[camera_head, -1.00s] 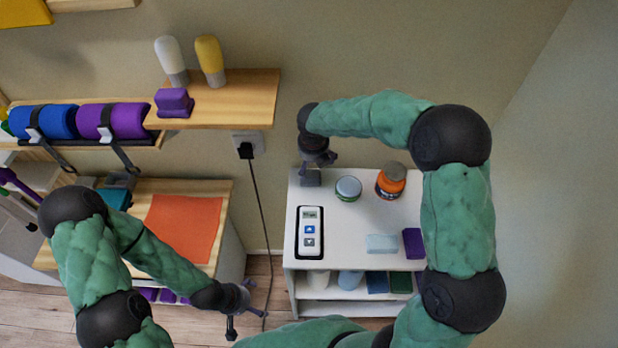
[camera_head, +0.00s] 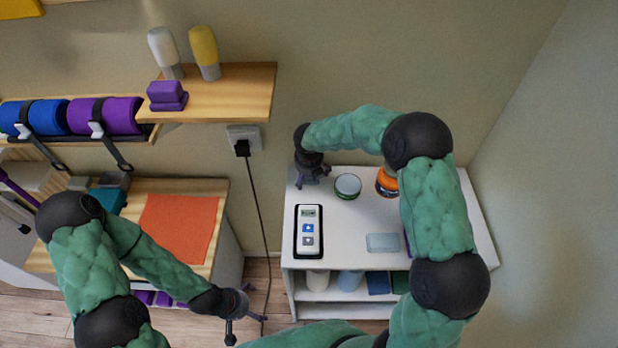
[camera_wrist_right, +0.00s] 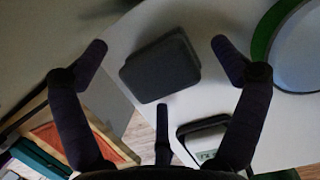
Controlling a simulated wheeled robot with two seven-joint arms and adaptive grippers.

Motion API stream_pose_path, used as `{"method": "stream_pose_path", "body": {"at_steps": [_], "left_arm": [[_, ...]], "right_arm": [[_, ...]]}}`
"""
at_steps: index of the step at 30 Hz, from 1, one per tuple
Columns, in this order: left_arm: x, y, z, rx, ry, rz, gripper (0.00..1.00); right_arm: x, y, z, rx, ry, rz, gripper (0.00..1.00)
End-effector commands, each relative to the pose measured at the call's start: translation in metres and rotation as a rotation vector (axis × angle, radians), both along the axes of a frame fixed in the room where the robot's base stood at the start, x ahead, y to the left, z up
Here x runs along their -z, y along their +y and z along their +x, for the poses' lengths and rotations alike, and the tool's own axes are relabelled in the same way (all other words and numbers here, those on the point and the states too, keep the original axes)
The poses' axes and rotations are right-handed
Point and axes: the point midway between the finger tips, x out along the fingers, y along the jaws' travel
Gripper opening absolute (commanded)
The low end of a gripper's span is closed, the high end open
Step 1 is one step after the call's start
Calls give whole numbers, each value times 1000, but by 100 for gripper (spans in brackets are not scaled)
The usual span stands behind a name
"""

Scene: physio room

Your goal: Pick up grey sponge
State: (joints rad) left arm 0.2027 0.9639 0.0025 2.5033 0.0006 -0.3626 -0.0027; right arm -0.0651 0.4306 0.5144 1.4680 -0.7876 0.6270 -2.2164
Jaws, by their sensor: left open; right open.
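The grey sponge (camera_wrist_right: 160,68), a dark rounded block, lies at the edge of the white cabinet top in the right wrist view, in the space framed by my spread fingers. My right gripper (camera_wrist_right: 158,48) is open and empty above it; I cannot tell the exact gap. In the head view, my right gripper (camera_head: 311,178) is over the back left corner of the white cabinet (camera_head: 345,215) and hides most or all of the sponge. My left gripper (camera_head: 238,322) is open and empty, low between the wooden table and the cabinet.
A green-rimmed round tub (camera_head: 347,186) stands right of my right gripper. An orange jar (camera_head: 386,182) is partly behind my arm. A black-and-white device (camera_head: 309,231) and a pale blue block (camera_head: 383,243) lie nearer the front. A cord (camera_head: 257,205) hangs left of the cabinet.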

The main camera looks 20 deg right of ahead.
Motion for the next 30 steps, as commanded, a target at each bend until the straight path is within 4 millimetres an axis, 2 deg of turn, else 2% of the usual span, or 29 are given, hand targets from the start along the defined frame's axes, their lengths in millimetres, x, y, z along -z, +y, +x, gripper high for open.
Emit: {"method": "stream_pose_path", "body": {"at_steps": [7, 8, 12, 15, 26, 30], "left_arm": [[1, 0, 0, 0, 0, 0, 97], [1, 0, 0, 0, 0, 0, 97], [1, 0, 0, 0, 0, 0, 97], [1, 0, 0, 0, 0, 0, 97], [1, 0, 0, 0, 0, 0, 97], [-2, 0, 0, 0, 0, 0, 97]], "right_arm": [[3, 0, 1, 0, -1, 0, 96], [3, 0, 1, 0, 0, 0, 93], [3, 0, 1, 0, 0, 0, 54], [3, 0, 1, 0, 0, 0, 29], [4, 0, 0, 0, 2, 1, 28], [-1, 0, 0, 0, 2, 1, 28]]}}
